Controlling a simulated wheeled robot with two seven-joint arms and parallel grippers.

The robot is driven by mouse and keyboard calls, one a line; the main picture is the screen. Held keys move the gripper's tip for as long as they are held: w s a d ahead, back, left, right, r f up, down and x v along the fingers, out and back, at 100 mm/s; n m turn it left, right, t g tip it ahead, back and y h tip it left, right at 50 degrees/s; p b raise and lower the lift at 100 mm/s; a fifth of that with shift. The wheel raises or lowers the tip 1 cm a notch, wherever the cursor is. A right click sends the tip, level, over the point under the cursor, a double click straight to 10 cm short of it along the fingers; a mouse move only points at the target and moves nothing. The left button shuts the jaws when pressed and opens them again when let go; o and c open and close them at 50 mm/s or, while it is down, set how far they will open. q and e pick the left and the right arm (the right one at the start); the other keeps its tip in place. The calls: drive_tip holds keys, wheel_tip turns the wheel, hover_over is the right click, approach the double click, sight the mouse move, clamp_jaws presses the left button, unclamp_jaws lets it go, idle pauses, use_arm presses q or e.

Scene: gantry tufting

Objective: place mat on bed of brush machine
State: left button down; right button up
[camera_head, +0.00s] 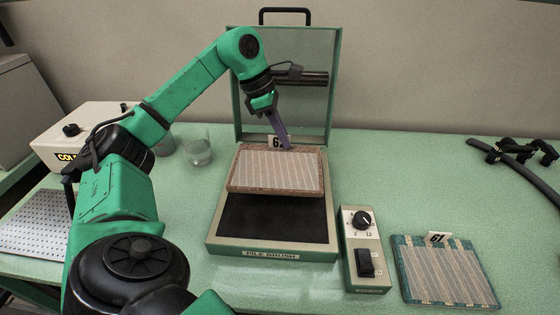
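A brown-edged mat (277,172) with pale stripes lies over the back half of the brush machine (272,253), which is labelled PILE BRUSH. A small numbered tag stands at its far edge, partly covered. I cannot tell whether the mat rests fully on the bed or is slightly raised. The black bed (272,218) is bare in front of it. My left gripper (288,146) points down at the mat's far edge, beside the tag. Its purple fingers overlap into one strip at that edge, so their grip is unclear. My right gripper is not in view.
A control box (363,250) with a dial and switch stands right of the machine. Another mat (445,271), tagged 61, lies farther right. A glass (198,150) and a white box (85,135) are at left. Black hose (520,172) lies at the right edge.

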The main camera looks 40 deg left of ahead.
sight(282, 160)
use_arm(q)
wheel_tip(282, 160, down, 8)
drive_tip(key=shift+r, duration=0.25)
drive_tip(key=shift+s+a, duration=0.1)
drive_tip(key=shift+f, duration=0.1)
drive_tip(key=shift+f+b, duration=0.15)
drive_tip(key=shift+b, duration=0.2)
drive_tip(key=c, duration=1.1)
unclamp_jaws()
drive_tip(key=shift+o, duration=0.2)
drive_tip(key=shift+r, duration=0.2)
drive_tip(key=p+v, duration=0.1)
drive_tip(key=v, duration=1.1)
drive_tip(key=shift+r, duration=0.1)
